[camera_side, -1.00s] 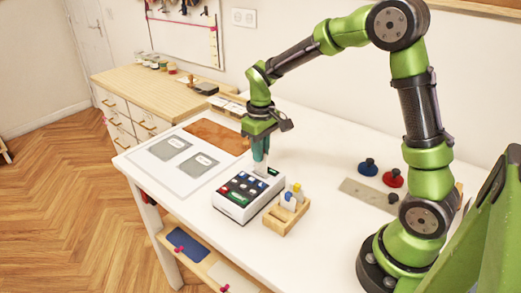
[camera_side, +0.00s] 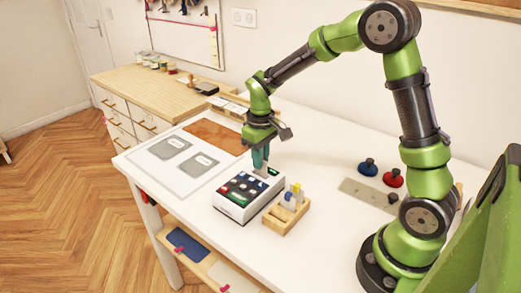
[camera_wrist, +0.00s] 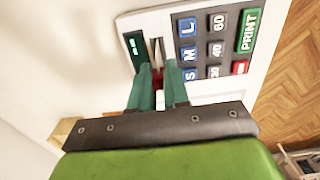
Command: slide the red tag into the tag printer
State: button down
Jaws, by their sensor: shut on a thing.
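The tag printer (camera_side: 236,208) is a white box with coloured keys on the white table. In the wrist view its keypad (camera_wrist: 217,48) lies to the right of a narrow slot (camera_wrist: 155,47). My gripper (camera_side: 261,167) points down over the printer's back right part, its teal fingers close to the top. The fingertips (camera_wrist: 160,72) are nearly together in the wrist view, beside the slot. A thin dark red sliver shows between them, likely the red tag (camera_wrist: 160,77), mostly hidden by the fingers. I cannot tell how far it is in the slot.
A mat with grey cards (camera_side: 165,179) lies to the left. Blue (camera_side: 367,167) and red (camera_side: 391,178) knobbed pieces and a metal plate (camera_side: 357,191) lie further right.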

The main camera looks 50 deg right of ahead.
jog(key=shift+f, duration=1.3)
jog(key=c, duration=1)
grip_release()
jog(key=shift+c, duration=0.2)
notch_tip(320, 180, up, 17)
jog(key=shift+f, duration=0.1)
